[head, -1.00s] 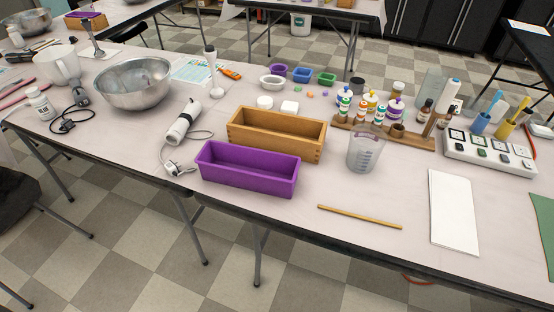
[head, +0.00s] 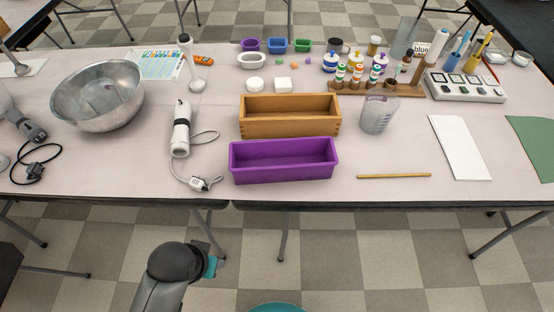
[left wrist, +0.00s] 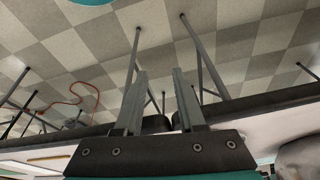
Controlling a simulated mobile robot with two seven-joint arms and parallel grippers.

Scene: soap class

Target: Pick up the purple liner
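The purple liner (head: 283,161) is an empty, long rectangular tray near the table's front edge in the head view. It sits just in front of the wooden box (head: 290,128), which is also empty. My left gripper (left wrist: 160,74) shows in the left wrist view with its two fingers apart and nothing between them. In the head view only a dark part of my left arm shows at the bottom, below and left of the liner, and the gripper itself cannot be seen. My right gripper is not in view.
Left of the liner are a stick blender (head: 181,130) with its cable and a steel bowl (head: 98,95). To the right are a clear measuring cup (head: 379,115), a thin wooden stick (head: 394,176) and white paper (head: 460,148). The front table edge lies close to the liner.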

